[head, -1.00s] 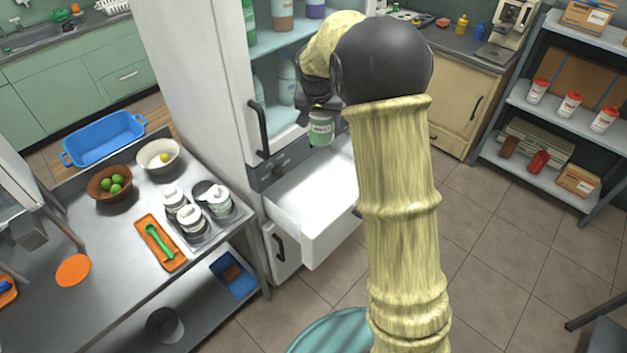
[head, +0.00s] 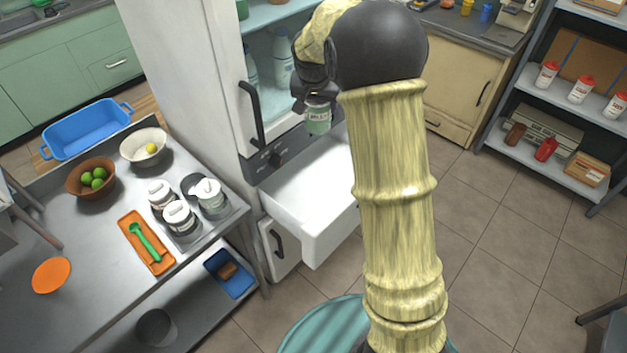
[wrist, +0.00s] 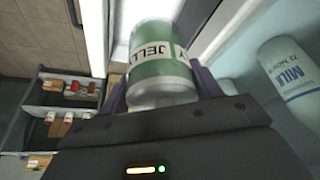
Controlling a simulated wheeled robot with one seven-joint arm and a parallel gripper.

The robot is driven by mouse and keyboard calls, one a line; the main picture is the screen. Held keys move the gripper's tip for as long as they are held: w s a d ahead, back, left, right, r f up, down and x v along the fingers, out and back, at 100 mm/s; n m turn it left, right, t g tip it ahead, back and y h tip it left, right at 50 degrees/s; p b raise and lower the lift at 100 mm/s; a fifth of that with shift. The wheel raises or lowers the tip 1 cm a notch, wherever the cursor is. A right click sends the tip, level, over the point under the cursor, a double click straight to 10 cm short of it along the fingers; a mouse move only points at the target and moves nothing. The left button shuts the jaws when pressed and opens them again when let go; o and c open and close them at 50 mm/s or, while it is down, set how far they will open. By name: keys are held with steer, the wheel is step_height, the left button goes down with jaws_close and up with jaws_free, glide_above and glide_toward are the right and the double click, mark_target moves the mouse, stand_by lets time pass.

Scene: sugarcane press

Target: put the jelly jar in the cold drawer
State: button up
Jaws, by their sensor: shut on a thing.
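The jelly jar (head: 318,119), green with a white label, hangs upright in my gripper (head: 317,97). In the wrist view the jar (wrist: 160,72), labelled JELLY, sits between the two fingers of my gripper (wrist: 160,88), which is shut on it. The cold drawer (head: 292,212) is a white, empty-looking drawer pulled out from the lower part of the fridge. The jar is above the back part of the drawer, in front of the open fridge compartment. My arm hides the drawer's right side.
The open fridge (head: 195,80) holds bottles, including a milk bottle (wrist: 290,70) close to my gripper. A steel table (head: 85,245) with bowls and a tray of jars stands at left. A shelf rack (head: 530,160) stands at right, with bare floor between.

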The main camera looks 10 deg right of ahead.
step_height(320, 180, down, 27)
steer(key=b, duration=2.6)
steer(key=shift+w+a, duration=0.1)
steer(key=shift+f+b, duration=0.7)
steer(key=shift+f, duration=1.8)
steer(key=shift+f+b, duration=0.7)
steer(key=shift+f, duration=1.8)
